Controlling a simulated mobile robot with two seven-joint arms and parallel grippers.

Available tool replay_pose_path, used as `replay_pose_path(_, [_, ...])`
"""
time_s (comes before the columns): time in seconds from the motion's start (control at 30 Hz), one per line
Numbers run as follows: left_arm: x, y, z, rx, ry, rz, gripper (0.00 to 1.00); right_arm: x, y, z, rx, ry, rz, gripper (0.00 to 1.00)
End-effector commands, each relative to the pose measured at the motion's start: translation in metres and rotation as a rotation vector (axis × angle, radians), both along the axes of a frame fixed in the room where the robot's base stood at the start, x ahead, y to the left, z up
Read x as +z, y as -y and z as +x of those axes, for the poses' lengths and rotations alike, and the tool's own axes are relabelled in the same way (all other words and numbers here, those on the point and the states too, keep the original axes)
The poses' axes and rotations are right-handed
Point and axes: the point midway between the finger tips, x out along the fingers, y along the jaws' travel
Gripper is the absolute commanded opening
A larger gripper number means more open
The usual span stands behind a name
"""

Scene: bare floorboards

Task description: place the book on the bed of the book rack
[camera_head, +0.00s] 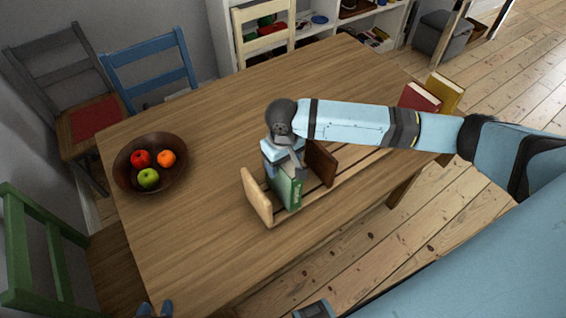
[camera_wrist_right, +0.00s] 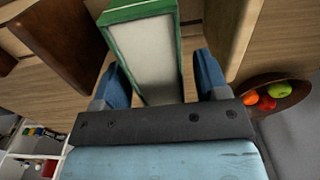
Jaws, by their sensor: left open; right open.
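A green book (camera_head: 289,188) stands on the slatted bed of the book rack (camera_head: 345,162), between the rack's light wooden end panel (camera_head: 256,197) and a dark brown panel (camera_head: 321,163). My right gripper (camera_head: 286,166) is open over the book's upper part. In the right wrist view the green book (camera_wrist_right: 149,55), with its pale page side showing, lies between the two blue fingers, with a gap visible at the right finger. Only the fingertips of my left gripper (camera_head: 155,309) show, apart, at the bottom edge, far from the rack.
A brown bowl (camera_head: 125,178) with several fruits stands at the table's left. Red (camera_head: 419,98) and yellow (camera_head: 445,91) books stand at the right end, beyond my right arm. Chairs surround the wooden table (camera_head: 205,235); its front left is clear.

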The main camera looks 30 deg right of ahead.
Motion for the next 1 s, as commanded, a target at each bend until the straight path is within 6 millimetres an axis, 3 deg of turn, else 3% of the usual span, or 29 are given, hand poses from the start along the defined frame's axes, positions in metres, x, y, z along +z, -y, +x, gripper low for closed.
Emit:
replay_pose_path(0.3, [-0.001, 0.0, 0.0, 0.0, 0.0, 0.0, 0.45, 0.066, -0.001, 0.001, 0.0, 0.004, 0.003, 0.68])
replay_pose_path(0.5, [-0.001, 0.0, 0.0, 0.0, 0.0, 0.0, 0.45, 0.099, 0.0, 0.001, 0.0, 0.002, 0.001, 0.68])
replay_pose_path(0.7, [-0.001, 0.0, 0.0, 0.0, 0.0, 0.0, 0.45, 0.112, 0.0, 0.0, 0.0, 0.0, 0.001, 0.68])
replay_pose_path(1.0, [-0.002, 0.0, 0.0, 0.0, -0.001, 0.0, 0.45, 0.113, 0.0, 0.0, -0.001, 0.0, 0.001, 0.68])
